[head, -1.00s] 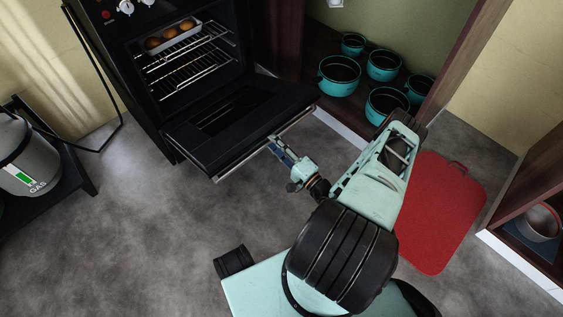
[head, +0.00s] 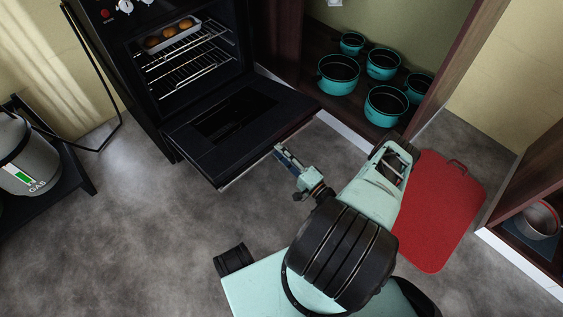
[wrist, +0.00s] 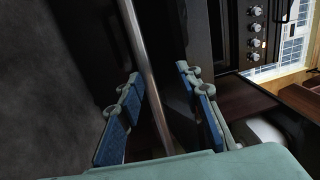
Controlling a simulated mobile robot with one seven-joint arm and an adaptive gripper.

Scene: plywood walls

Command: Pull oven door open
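The black oven door (head: 240,120) is swung down, close to flat, and the oven cavity with its wire racks (head: 190,65) is exposed. A metal handle bar (head: 250,168) runs along the door's outer edge. My gripper (head: 279,151) is at the right part of that edge. In the wrist view, the handle bar (wrist: 150,80) passes between the two blue-padded fingers of my gripper (wrist: 162,112). The fingers are spread, with gaps on both sides of the bar, and do not clamp it. In the head view, the fingertips are partly hidden at the door edge.
A tray of brown round food (head: 172,38) sits on the upper rack. Several teal pots (head: 386,103) stand in the cabinet right of the oven. A red board (head: 440,215) lies at right. A gas cylinder (head: 22,155) stands at left. The grey floor before the door is clear.

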